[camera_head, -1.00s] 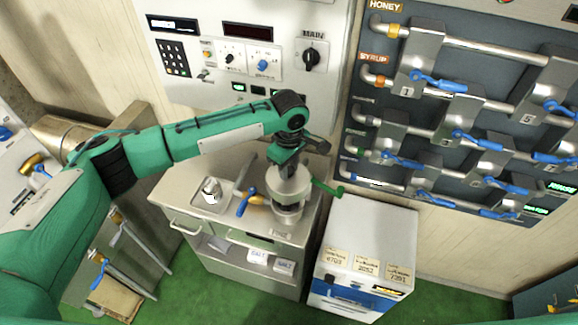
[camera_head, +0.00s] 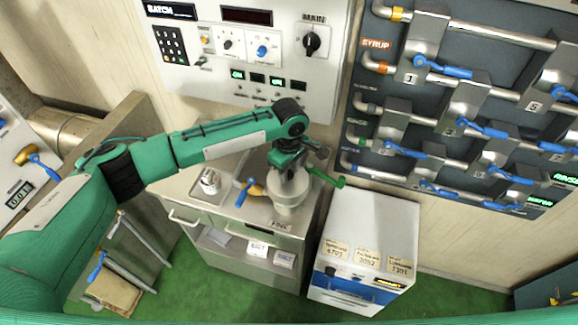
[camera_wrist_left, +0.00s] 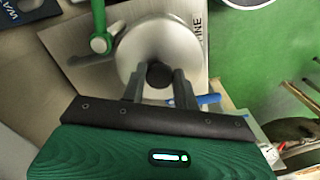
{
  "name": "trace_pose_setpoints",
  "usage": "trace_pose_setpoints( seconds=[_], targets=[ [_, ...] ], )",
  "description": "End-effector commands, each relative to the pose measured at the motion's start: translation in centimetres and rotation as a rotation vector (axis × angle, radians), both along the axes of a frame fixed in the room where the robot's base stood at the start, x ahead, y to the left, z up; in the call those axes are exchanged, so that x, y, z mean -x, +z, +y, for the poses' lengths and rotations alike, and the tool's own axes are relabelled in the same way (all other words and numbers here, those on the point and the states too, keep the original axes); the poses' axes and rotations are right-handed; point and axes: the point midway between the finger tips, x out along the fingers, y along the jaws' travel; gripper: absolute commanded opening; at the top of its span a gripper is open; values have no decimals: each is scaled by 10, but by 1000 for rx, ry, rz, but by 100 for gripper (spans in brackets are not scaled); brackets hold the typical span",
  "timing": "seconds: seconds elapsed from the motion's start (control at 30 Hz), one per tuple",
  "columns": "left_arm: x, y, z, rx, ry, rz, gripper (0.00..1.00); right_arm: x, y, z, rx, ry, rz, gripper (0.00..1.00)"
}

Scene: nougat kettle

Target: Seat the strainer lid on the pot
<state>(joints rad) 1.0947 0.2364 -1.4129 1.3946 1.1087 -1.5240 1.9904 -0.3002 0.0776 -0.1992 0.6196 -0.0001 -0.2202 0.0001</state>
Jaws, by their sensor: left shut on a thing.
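My left gripper (camera_head: 283,160) comes down from above over the steel pot (camera_head: 290,208) on the cabinet top. In the left wrist view, its two dark fingers (camera_wrist_left: 160,88) are closed about the black knob of the round metal strainer lid (camera_wrist_left: 150,38). In the head view the lid (camera_head: 287,184) is at the top of the pot, with no clear gap between them. Whether it is fully seated cannot be told. The wrist view shows the lid covering the pot's mouth. My right gripper is not in view.
A green handle (camera_head: 326,177) sticks out right of the pot, and a blue-handled brass valve (camera_head: 247,190) is on its left. A metal cup (camera_head: 210,181) stands further left on a tray. A white box unit (camera_head: 366,235) stands to the right; piping fills the wall.

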Motion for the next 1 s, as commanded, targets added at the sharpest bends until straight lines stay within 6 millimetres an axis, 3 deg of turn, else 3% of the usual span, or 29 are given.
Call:
trace_pose_setpoints(
  seconds=[1.0],
  targets=[
    [1,-4,0,1,-1,1,0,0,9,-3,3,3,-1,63]
  ],
)
